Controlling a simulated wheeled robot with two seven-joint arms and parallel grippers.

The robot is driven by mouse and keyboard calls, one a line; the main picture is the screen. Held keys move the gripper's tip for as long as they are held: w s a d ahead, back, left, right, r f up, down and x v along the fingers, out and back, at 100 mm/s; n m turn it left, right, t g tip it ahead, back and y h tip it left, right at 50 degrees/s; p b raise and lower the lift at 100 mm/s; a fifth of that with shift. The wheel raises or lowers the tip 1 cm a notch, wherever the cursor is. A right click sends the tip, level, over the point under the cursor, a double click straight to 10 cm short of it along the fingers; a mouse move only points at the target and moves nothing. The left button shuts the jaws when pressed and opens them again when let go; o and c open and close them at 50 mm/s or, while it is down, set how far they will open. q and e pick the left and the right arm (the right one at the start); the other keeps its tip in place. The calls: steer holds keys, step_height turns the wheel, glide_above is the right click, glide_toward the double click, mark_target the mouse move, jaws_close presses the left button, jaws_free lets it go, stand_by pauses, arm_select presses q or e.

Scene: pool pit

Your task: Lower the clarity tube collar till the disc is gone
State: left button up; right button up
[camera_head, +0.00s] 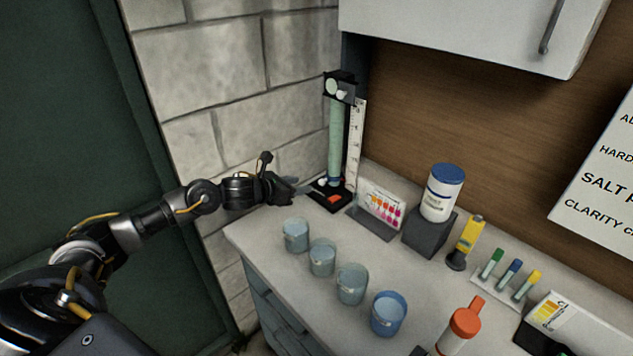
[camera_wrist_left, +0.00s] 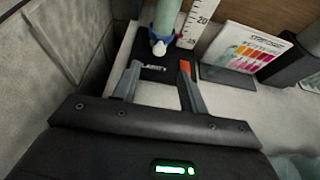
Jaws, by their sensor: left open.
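The clarity tube (camera_head: 336,140) stands upright in the back corner of the counter, filled with pale green. A white scale strip (camera_head: 355,142) stands beside it. A dark blue collar (camera_wrist_left: 162,44) with a white knob wraps the tube's lower end, just above its black base (camera_head: 320,194). A black head with pale round parts (camera_head: 340,87) caps the tube. I cannot make out the disc inside. My left gripper (camera_head: 297,187) is open and empty, left of the base. In the left wrist view, its spread fingers (camera_wrist_left: 159,72) point at the base and collar. My right gripper is not in view.
A colour chart stand (camera_head: 380,207) stands close right of the tube. Several cups (camera_head: 296,235) line the counter's front. A white jar with blue lid (camera_head: 441,193) and a yellow tester (camera_head: 468,240) stand further right. A stone wall (camera_head: 220,75) bounds the left.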

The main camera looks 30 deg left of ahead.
mark_target(320, 182)
arm_select(q)
steer(key=p+x, duration=0.1)
steer(key=x, duration=0.5)
steer(key=shift+w+d, duration=0.1)
steer(key=shift+w, duration=0.2)
steer(key=shift+p+x, duration=0.4)
steer(key=shift+x, duration=0.6)
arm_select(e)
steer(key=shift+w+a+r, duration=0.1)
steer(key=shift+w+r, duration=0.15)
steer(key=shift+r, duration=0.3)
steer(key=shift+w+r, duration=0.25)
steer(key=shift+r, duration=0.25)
arm_select(q)
steer(key=shift+s+f, duration=0.1)
steer(key=shift+f, duration=0.05)
steer(key=shift+c, duration=0.4)
jaws_close()
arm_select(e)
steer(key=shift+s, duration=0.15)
